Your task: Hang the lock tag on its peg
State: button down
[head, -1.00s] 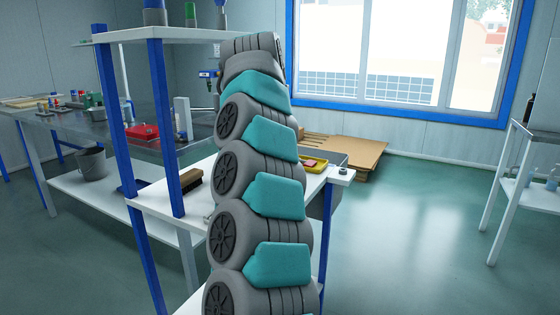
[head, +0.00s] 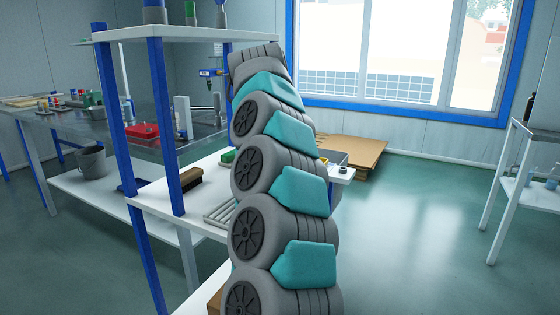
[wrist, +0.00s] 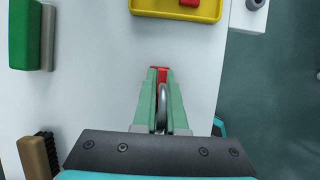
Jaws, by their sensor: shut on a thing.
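In the wrist view my gripper (wrist: 160,80) has its green fingers closed together around a small red piece (wrist: 160,69) with a grey metal loop (wrist: 162,106) between the fingers; this appears to be the lock tag. It is above the white bench top, and its height is hard to judge. In the head view my arm hides the gripper and tag. I cannot clearly make out the peg. A dark round knob (wrist: 256,4) stands on a white block at the bench's right edge, also in the head view (head: 343,168).
A yellow tray (wrist: 178,14) with a red item lies ahead of the gripper. A green block (wrist: 24,35) and a brown brush (wrist: 38,158) are to the left. The white bench top (wrist: 95,85) between them is clear. A blue shelf post (head: 164,125) stands left of my arm.

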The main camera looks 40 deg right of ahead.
jog(key=shift+f, duration=0.15)
jog(key=shift+f, duration=0.1)
jog(key=c, duration=1)
grip_release()
jog(key=shift+b, duration=0.3)
jog(key=v, duration=0.2)
jog(key=shift+a+r, duration=0.15)
jog(key=shift+r, duration=0.15)
jog(key=shift+p+v, duration=0.65)
jog(key=shift+v, duration=1.25)
jog(key=shift+a+r, duration=0.2)
jog(key=shift+r, duration=0.5)
jog(key=shift+s+a, duration=0.1)
jog(key=shift+a, duration=0.05)
